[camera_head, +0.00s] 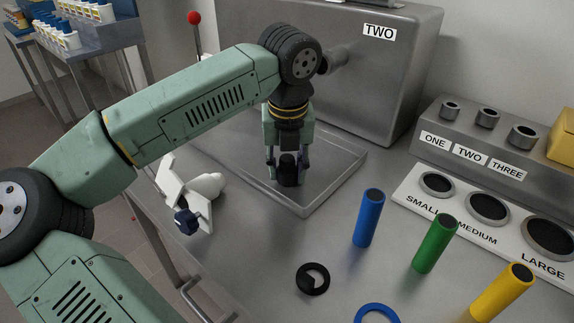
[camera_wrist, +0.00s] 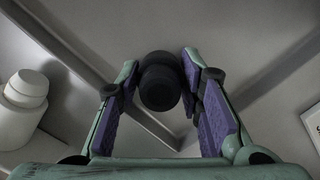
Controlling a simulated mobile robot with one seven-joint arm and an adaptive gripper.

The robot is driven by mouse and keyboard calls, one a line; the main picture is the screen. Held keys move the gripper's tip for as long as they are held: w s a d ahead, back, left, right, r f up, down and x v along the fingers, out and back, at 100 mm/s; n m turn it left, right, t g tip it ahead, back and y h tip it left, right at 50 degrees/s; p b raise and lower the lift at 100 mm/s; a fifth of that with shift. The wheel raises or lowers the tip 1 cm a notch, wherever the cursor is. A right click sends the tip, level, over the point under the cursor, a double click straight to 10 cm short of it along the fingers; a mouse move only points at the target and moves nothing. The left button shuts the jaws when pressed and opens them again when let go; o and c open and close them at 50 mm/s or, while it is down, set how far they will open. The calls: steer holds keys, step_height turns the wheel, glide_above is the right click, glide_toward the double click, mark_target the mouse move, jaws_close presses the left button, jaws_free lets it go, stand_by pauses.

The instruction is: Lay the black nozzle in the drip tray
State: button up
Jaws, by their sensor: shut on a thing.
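The black nozzle (camera_head: 288,172) is upright between the fingers of my gripper (camera_head: 287,160), which is shut on it. In the wrist view the nozzle (camera_wrist: 160,82) shows between the purple finger pads of my gripper (camera_wrist: 160,95). The drip tray (camera_head: 338,179) is a shallow grey metal tray with a raised rim, below the tank marked TWO. The nozzle is over the tray, near its front corner; I cannot tell whether its lower end touches the tray floor. The tray's rim (camera_wrist: 150,122) runs to a corner below the nozzle in the wrist view.
A white fitting with a dark blue knob (camera_head: 186,221) is left of the tray. Blue (camera_head: 369,218), green (camera_head: 436,244) and yellow (camera_head: 503,292) tubes stand at the right, near a holed rack (camera_head: 410,197). A black ring (camera_head: 313,279) and a blue ring (camera_head: 377,312) lie in front.

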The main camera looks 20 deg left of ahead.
mark_target(288, 175)
steer(key=shift+f, duration=0.2)
steer(key=o, duration=1.3)
steer(key=shift+r, duration=0.1)
steer(key=r+p, duration=0.2)
steer(key=r, duration=0.2)
steer(key=s+r+p, duration=0.1)
steer(key=r+p, duration=0.1)
steer(key=r, duration=0.2)
steer(key=r+p, duration=0.2)
steer(key=r, duration=0.2)
steer(key=shift+s+d+r+p, duration=0.1)
steer(key=shift+s+d+p, duration=0.2)
steer(key=shift+d, duration=0.1)
